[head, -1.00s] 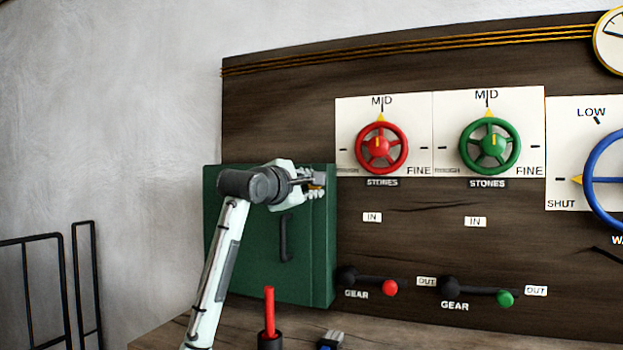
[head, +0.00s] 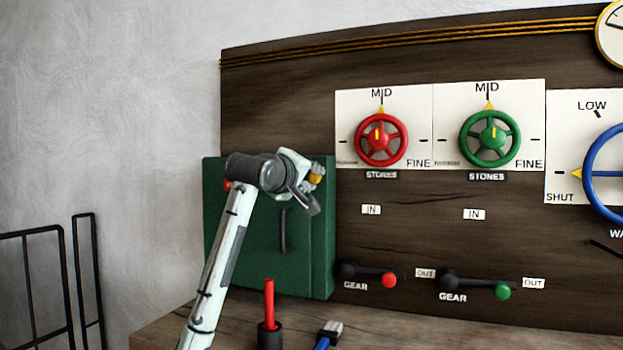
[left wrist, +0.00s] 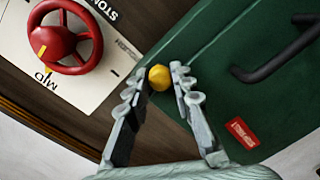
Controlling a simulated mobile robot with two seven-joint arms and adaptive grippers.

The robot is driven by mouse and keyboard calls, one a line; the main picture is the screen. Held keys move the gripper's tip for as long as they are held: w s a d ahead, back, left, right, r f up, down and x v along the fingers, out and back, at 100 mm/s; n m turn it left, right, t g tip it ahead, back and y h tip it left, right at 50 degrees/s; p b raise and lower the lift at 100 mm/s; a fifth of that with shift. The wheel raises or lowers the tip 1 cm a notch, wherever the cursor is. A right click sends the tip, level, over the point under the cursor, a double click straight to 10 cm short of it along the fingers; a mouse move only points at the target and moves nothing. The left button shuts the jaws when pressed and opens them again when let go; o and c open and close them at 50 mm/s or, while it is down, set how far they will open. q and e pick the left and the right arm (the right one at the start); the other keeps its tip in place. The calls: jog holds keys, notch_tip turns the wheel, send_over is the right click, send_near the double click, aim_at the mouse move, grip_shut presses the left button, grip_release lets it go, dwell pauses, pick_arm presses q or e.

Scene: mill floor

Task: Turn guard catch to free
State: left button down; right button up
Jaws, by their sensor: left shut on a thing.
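The guard is a green box with a door (head: 262,255) at the left of the dark panel, with a black bar handle (head: 284,232). The catch is a small yellow knob (head: 316,179) at the door's upper right edge; it also shows in the left wrist view (left wrist: 160,78). My left gripper (head: 312,184) is shut on the yellow catch, one finger on each side of it. The fingers partly hide the catch, and I cannot read its setting. The door lies closed as far as I see. My right gripper is not in view.
Right of the guard are a red handwheel (head: 381,139), a green handwheel (head: 490,139), a red-knobbed lever (head: 388,279) and a green-knobbed lever (head: 502,291). A red stick in a black holder (head: 269,305) and a blue-handled grey-headed object (head: 329,332) are on the bench. Black rails (head: 85,270) stand left.

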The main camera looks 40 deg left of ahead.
pick_arm(q)
jog(key=shift+f+m, duration=0.1)
jog(key=shift+m, duration=1.1)
jog(key=c, duration=1.3)
grip_release()
jog(key=shift+y, duration=0.3)
jog(key=shift+s, duration=0.1)
jog(key=v, duration=1.2)
